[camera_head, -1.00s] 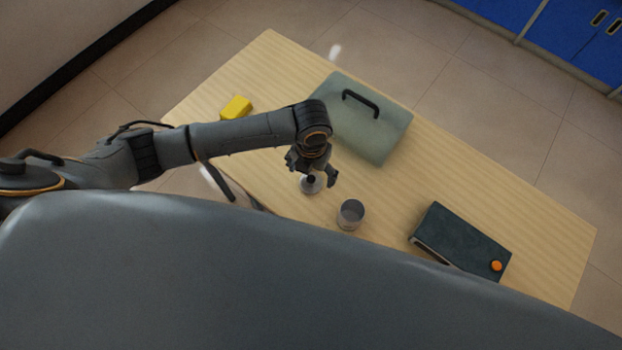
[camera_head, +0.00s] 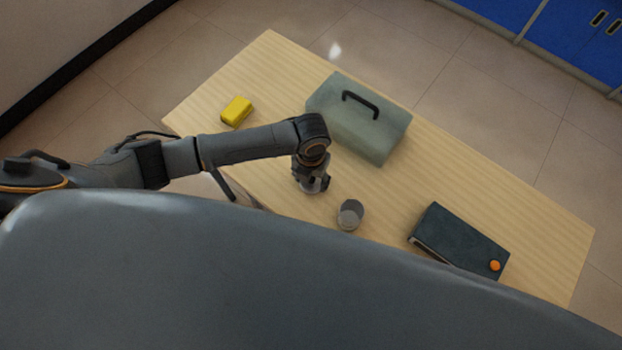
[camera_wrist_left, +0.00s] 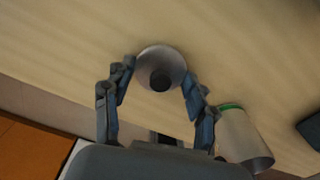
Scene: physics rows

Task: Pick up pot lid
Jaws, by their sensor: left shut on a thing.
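The pot lid (camera_wrist_left: 158,60) is a small round grey disc with a dark knob, seen between the fingers in the left wrist view. In the head view only a bit of the lid (camera_head: 313,190) shows under the fingers. My left gripper (camera_head: 312,184) is shut on the lid, its fingers on opposite sides of it; the gripper (camera_wrist_left: 160,76) also shows in the left wrist view. I cannot tell whether the lid still touches the table. My right gripper is not in view.
A grey cup-like container (camera_head: 350,215) stands just right of the gripper. A grey-green box with a black handle (camera_head: 345,125) lies behind it. A yellow block (camera_head: 236,111) is at the left, a dark case with an orange knob (camera_head: 462,240) at the right. The wooden table (camera_head: 520,215) is otherwise clear.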

